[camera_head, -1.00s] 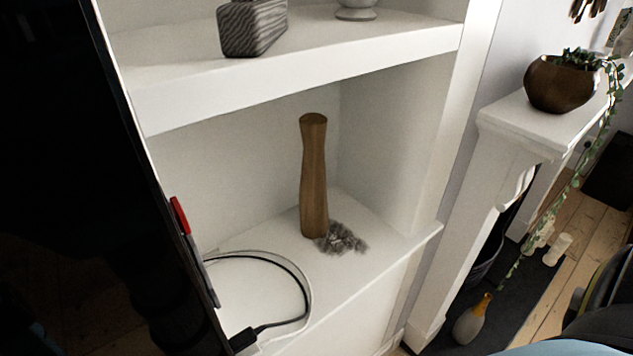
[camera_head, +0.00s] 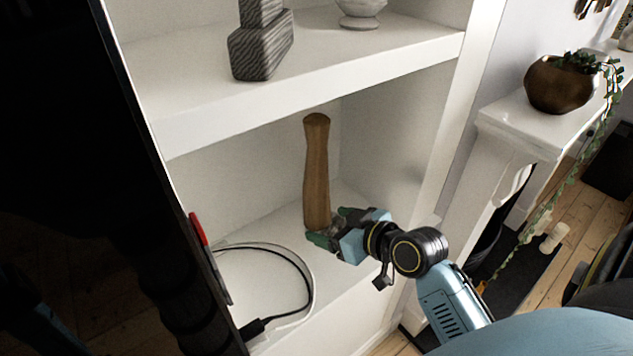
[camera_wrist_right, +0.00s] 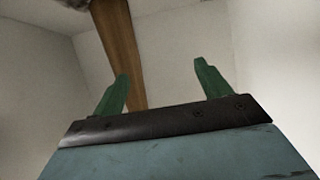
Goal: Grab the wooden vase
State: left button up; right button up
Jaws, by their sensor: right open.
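The wooden vase (camera_head: 316,170) is tall, slim and brown. It stands upright on the lower white shelf in the head view. My right gripper (camera_head: 326,228) is at the vase's base, its green fingers open, reaching in from the right. In the right wrist view the vase (camera_wrist_right: 119,50) rises behind the left finger, left of the middle of the gap between the open fingers (camera_wrist_right: 160,82). The gap holds nothing gripped. Whether a finger touches the vase I cannot tell. My left gripper is not in view.
A black cable (camera_head: 295,277) lies on the shelf left of the vase. The upper shelf (camera_head: 300,85) hangs above, holding a dark striped ornament (camera_head: 260,50) and a pale bowl (camera_head: 361,12). The alcove's side wall (camera_head: 400,140) is on the right. A large dark panel (camera_head: 80,150) fills the left.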

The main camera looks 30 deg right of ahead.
aim_at(327, 138)
jog(key=w+d+r+m+t+h, duration=0.1)
jog(key=w+d+r+t, duration=0.15)
jog(key=r, duration=0.35)
jog(key=w+d+r+t+h, duration=0.1)
jog(key=d+r+t, duration=0.25)
jog(key=r, duration=0.25)
jog(key=shift+g, duration=0.3)
jog(key=w+p, duration=0.1)
jog(key=w, duration=0.6)
jog(key=shift+d+f+p, duration=0.1)
jog(key=shift+d+p, duration=0.05)
jog(key=shift+p, duration=0.25)
jog(key=shift+w+a+f+p, duration=0.1)
jog(key=shift+w+a+p, duration=0.15)
jog(key=shift+w, duration=0.7)
jog(key=shift+w+a+f+p, duration=0.1)
jog(key=shift+w+p, duration=0.1)
jog(key=shift+w, duration=0.8)
jog(key=shift+w+a+f+p, duration=0.1)
jog(key=shift+w+a+p, duration=0.15)
jog(key=shift+w, duration=0.7)
jog(key=shift+r, duration=0.15)
grip_shut()
